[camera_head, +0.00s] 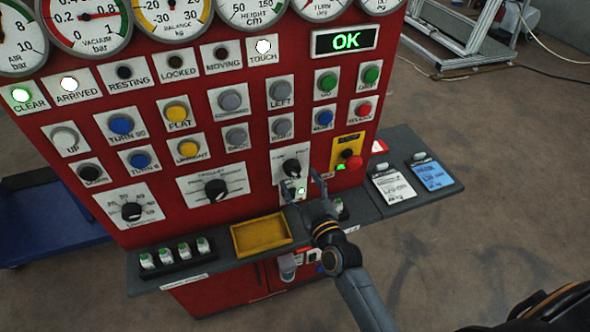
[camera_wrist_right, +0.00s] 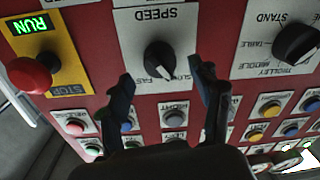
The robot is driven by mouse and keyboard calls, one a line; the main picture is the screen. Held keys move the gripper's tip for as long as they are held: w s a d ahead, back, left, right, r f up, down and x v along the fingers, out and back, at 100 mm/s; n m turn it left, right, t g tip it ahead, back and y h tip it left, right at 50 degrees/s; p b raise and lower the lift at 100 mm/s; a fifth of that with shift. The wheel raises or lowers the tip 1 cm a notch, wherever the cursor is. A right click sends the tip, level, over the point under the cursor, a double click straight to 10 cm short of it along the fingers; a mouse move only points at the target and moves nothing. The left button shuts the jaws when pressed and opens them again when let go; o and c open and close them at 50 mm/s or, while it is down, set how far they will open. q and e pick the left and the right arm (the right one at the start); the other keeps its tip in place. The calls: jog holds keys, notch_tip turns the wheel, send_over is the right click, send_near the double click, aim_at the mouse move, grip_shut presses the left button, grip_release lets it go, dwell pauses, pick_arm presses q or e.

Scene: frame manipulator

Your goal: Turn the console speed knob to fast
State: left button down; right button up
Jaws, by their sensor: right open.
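The speed knob (camera_head: 291,167) is a round black knob on a white plate on the red console. In the right wrist view, which is upside down, the knob (camera_wrist_right: 159,55) sits under the inverted word SPEED. The slow and fast labels are partly hidden by the knob and fingers. I cannot tell surely which label the knob's pointer marks. My right gripper (camera_head: 304,186) is open just in front of the knob. In the wrist view, its two fingertips (camera_wrist_right: 163,78) stand apart on either side of the knob's lower area, with nothing between them. My left gripper is not in view.
A red stop button (camera_head: 354,162) on a yellow plate is right of the knob. The trolley knob (camera_head: 215,189) is to its left. A shelf below holds a yellow tray (camera_head: 261,235), small bottles (camera_head: 175,252) and cards (camera_head: 393,185). The green OK display (camera_head: 346,40) is lit.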

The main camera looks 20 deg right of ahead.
aim_at(296, 175)
jog(key=shift+w+a, duration=0.1)
jog(key=shift+w, duration=1.7)
jog(key=c, duration=1.2)
jog(key=shift+o, duration=0.2)
